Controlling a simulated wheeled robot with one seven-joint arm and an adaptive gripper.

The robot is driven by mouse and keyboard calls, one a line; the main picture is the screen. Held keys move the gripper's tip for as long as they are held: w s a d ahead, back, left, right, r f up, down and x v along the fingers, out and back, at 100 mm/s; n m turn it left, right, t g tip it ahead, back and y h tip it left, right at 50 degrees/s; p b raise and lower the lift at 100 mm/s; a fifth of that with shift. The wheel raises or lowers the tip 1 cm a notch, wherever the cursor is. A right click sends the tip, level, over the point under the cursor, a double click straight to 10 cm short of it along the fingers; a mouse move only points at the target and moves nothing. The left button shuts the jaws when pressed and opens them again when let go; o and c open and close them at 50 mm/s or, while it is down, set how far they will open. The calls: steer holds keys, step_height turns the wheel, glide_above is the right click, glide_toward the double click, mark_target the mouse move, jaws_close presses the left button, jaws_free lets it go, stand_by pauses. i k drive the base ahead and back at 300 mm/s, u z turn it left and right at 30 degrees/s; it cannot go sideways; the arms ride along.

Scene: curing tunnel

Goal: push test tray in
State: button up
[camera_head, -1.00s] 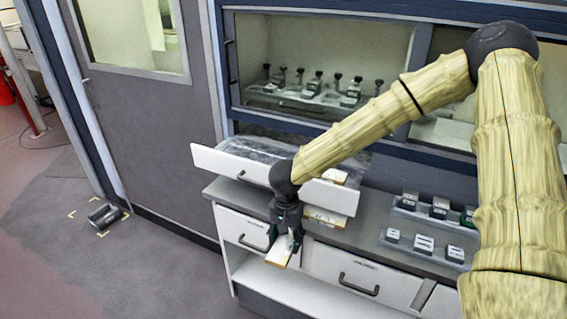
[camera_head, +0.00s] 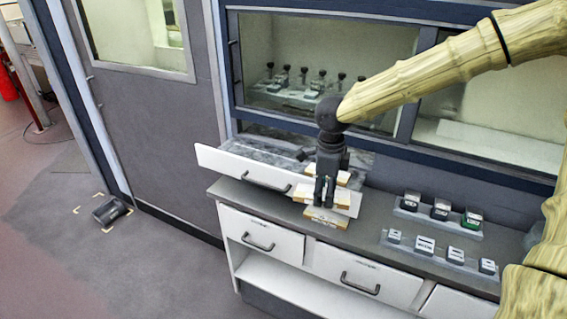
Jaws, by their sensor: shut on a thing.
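The white-fronted test tray (camera_head: 228,163) is pulled out of the tunnel below the left window, its dark handle on the front. My gripper (camera_head: 325,203) points down at the right part of that front, over the counter. The fingers hide part of the block and tray front.
Another wooden block (camera_head: 327,219) lies on the grey counter (camera_head: 366,234) just below my gripper. Racks of small dark and grey blocks (camera_head: 441,209) stand on the counter at right. Drawers with handles (camera_head: 258,232) are below. A dark object (camera_head: 110,211) lies on the floor at left.

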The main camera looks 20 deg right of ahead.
mark_target(285, 164)
steer(key=i, duration=1)
